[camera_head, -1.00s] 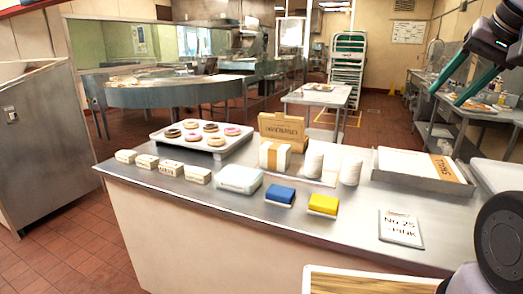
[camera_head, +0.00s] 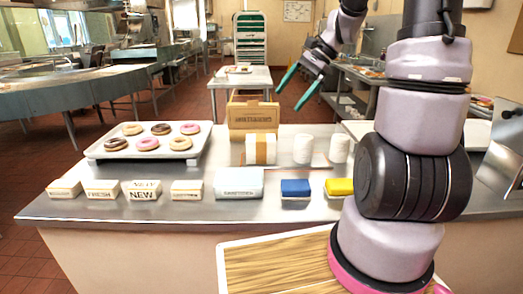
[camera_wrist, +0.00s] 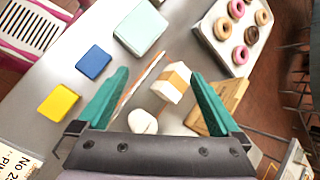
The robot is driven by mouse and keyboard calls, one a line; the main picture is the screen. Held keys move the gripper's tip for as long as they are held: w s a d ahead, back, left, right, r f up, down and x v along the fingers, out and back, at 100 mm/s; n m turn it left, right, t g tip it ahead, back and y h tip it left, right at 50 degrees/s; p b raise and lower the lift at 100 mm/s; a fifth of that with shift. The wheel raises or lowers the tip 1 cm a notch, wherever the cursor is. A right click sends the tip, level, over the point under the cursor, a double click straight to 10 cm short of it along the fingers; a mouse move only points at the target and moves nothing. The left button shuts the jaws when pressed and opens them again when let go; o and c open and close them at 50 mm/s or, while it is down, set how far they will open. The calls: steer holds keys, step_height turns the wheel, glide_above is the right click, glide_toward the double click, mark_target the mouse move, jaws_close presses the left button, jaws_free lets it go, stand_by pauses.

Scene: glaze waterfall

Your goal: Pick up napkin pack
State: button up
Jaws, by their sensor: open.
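The napkin pack appears to be the white block with a tan band (camera_head: 263,149), standing on the metal counter in front of a brown cardboard box (camera_head: 254,112). In the wrist view the banded white pack (camera_wrist: 166,89) lies between the fingers' lines, below the gripper. My gripper (camera_head: 288,98) is open and empty, held in the air above the counter, up and right of the pack in the head view. Its teal fingers (camera_wrist: 160,73) spread wide in the wrist view. They appear apart from the pack.
White cup-like stacks (camera_head: 302,149) stand right of the pack. A donut tray (camera_head: 150,157) is at left. Blue (camera_head: 295,187) and yellow (camera_head: 339,186) blocks, a pale container (camera_head: 238,184) and several small label blocks line the front. A wooden board (camera_head: 275,268) is nearest.

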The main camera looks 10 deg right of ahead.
mark_target(262, 137)
steer(key=w+d+f+m+t+y, duration=0.1)
steer(key=w+d+f+m+y, duration=0.3)
steer(key=f, duration=0.3)
steer(key=w+d+f+m+y, duration=0.1)
steer(key=w+f+m+y, duration=0.1)
steer(key=w+f+m, duration=0.35)
steer(key=shift+n, duration=0.75)
steer(key=x, duration=0.3)
steer(key=w+f+x, duration=0.1)
steer(key=x, duration=0.3)
steer(key=d+x, duration=0.1)
steer(key=x, duration=0.3)
steer(key=shift+w+a+f, duration=0.15)
steer(key=shift+f, duration=0.25)
steer(key=shift+c, duration=0.3)
jaws_close()
